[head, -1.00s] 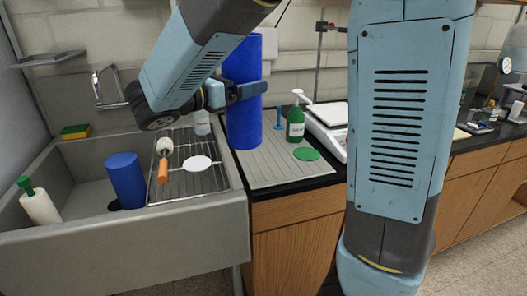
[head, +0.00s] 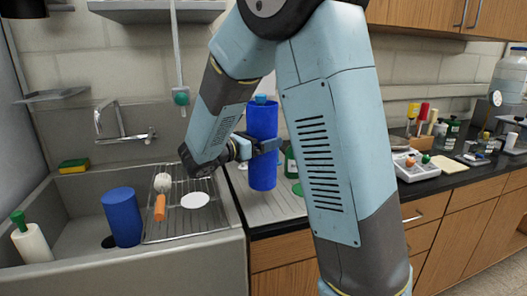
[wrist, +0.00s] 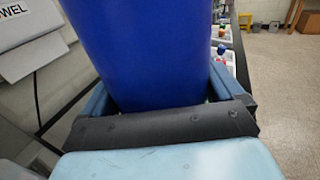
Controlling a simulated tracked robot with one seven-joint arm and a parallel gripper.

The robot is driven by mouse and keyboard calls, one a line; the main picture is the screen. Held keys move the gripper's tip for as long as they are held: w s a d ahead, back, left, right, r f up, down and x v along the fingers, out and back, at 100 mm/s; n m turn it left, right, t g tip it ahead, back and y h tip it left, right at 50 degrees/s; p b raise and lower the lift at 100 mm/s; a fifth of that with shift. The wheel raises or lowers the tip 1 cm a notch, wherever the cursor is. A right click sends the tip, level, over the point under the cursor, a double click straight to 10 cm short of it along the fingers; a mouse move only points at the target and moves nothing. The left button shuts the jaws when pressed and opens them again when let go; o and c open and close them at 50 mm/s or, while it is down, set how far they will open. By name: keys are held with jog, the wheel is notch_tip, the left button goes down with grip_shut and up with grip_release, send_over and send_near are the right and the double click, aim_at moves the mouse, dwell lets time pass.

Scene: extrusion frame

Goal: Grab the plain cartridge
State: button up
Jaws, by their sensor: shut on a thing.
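A tall blue cartridge (head: 262,120) with a lighter blue top stands upright in my gripper (head: 268,146) over the grooved drainboard. In the wrist view the cartridge (wrist: 145,45) fills the space between the jaws (wrist: 165,95), which are shut around its side. The part of it facing the wrist camera is smooth blue with no marking showing. Its lower end appears above the board, but the exact gap is hard to tell. A second, shorter blue cylinder (head: 122,218) leans in the sink, apart from my gripper.
The sink (head: 80,275) and wire rack (head: 180,228) with an orange-handled brush (head: 160,208) and white disc (head: 195,200) are left of the drainboard (head: 265,208). A green bottle (head: 290,163) stands close right of the cartridge. A faucet (head: 125,135) rises behind the sink.

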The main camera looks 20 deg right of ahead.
jog(key=shift+w+d+f, duration=0.15)
jog(key=shift+f, duration=0.5)
jog(key=shift+w+d+f, duration=0.1)
jog(key=shift+w+f, duration=0.05)
jog(key=shift+f, duration=0.55)
jog(key=shift+w+d+f, duration=0.15)
jog(key=shift+f, duration=0.65)
jog(key=o, duration=1.1)
jog(key=shift+o, duration=0.2)
